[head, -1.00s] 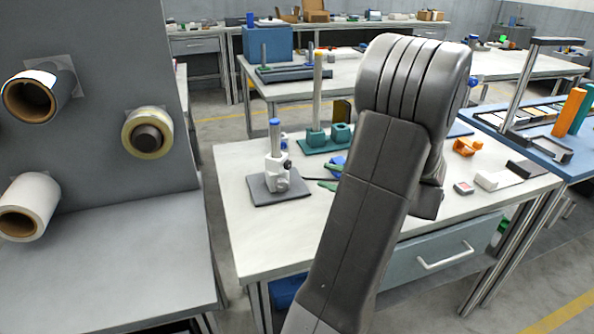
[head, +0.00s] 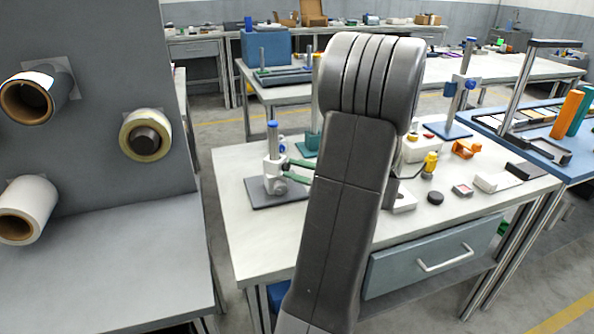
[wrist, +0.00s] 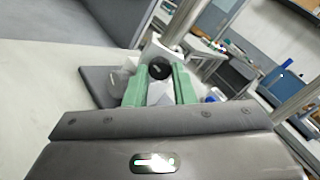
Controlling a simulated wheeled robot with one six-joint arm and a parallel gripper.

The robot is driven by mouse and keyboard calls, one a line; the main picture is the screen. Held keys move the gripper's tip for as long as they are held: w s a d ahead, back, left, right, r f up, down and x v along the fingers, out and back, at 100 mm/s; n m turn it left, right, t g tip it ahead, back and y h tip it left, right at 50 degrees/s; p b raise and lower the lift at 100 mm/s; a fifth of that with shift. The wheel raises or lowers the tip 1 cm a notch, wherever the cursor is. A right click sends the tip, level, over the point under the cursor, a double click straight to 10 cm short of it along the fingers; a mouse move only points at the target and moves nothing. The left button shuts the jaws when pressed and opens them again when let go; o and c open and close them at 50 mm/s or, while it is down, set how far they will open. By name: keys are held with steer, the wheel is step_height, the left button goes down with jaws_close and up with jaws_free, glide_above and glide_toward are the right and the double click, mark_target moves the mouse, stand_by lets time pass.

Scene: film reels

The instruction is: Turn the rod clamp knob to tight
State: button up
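A rod stand with a blue-topped rod (head: 272,135) stands on a dark grey base (head: 258,196) at the left of the white table. A white clamp (head: 270,166) sits on the rod. In the wrist view the clamp's round black knob (wrist: 159,68) faces me. My gripper (head: 294,170) has green fingers reaching in from the right, at the clamp's side. In the wrist view my gripper (wrist: 161,78) is open, one finger on each side of the knob. Whether a finger touches the knob, I cannot tell. My arm hides the middle of the table in the head view.
A yellow-topped item (head: 430,163), a black disc (head: 435,197) and orange parts (head: 466,149) lie on the table to the right. A second blue-topped stand (head: 464,90) is behind them. Film rolls (head: 146,135) hang on a grey panel at left.

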jaws_close()
steer(key=shift+r+m+p, duration=0.15)
steer(key=shift+m+p, duration=0.15)
steer(key=shift+p, duration=0.35)
steer(key=shift+m+p, duration=0.3)
steer(key=shift+p, duration=0.15)
steer(key=m+p, duration=0.1)
steer(key=p, duration=0.1)
steer(key=m+p, duration=0.1)
steer(key=p, duration=0.1)
steer(key=shift+r, duration=0.25)
steer(key=m+p, duration=0.2)
steer(key=p, duration=0.1)
steer(key=shift+m+p, duration=0.4)
steer(key=m+p, duration=0.4)
steer(key=p, duration=0.1)
steer(key=shift+f, duration=0.15)
steer(key=m+p, duration=0.3)
steer(key=m, duration=0.1)
steer(key=shift+f+p, duration=0.2)
steer(key=shift+p, duration=0.2)
